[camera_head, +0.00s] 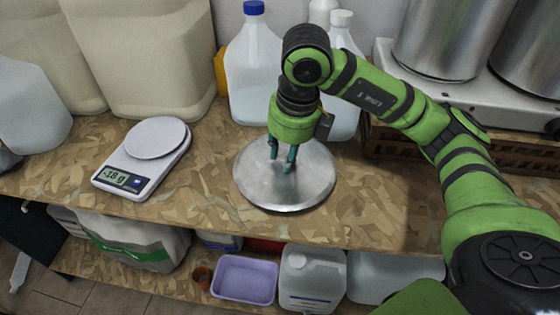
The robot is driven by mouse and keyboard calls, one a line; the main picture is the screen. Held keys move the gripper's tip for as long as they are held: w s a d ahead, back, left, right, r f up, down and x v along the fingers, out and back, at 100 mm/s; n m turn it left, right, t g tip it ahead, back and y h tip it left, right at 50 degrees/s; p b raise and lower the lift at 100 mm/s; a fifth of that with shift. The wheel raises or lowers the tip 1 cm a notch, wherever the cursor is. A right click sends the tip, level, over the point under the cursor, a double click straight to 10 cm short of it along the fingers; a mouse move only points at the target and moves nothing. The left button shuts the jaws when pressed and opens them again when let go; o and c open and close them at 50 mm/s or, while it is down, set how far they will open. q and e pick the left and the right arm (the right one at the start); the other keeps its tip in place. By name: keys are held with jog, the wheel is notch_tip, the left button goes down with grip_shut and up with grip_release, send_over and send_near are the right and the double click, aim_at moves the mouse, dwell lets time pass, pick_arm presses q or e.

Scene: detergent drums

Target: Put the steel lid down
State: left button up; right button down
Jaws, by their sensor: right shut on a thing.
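The round steel lid (310,185) is level over the wooden bench top, right of the scale, with its near rim close to the bench's front edge. My right gripper (282,163) points down over the lid's middle, its fingers shut on the lid's grip, which is mostly hidden between them. I cannot tell whether the lid touches the bench or hangs just above it. My left gripper is not in view.
A white scale (155,138) stands left of the lid. Clear jugs (253,75) stand close behind it. A hotplate (480,90) with steel pots (450,35) is at back right. The bench (375,215) is bare right of the lid. A lower shelf holds a purple tub (245,280).

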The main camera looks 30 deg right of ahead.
aim_at(280, 164)
jog(key=shift+w+a+f, duration=0.2)
jog(key=shift+w, duration=0.3)
jog(key=shift+w+f, duration=0.15)
jog(key=shift+f, duration=0.05)
notch_tip(280, 164, down, 3)
jog(key=shift+f+p, duration=0.1)
jog(key=shift+p, duration=0.6)
jog(key=shift+f, duration=0.45)
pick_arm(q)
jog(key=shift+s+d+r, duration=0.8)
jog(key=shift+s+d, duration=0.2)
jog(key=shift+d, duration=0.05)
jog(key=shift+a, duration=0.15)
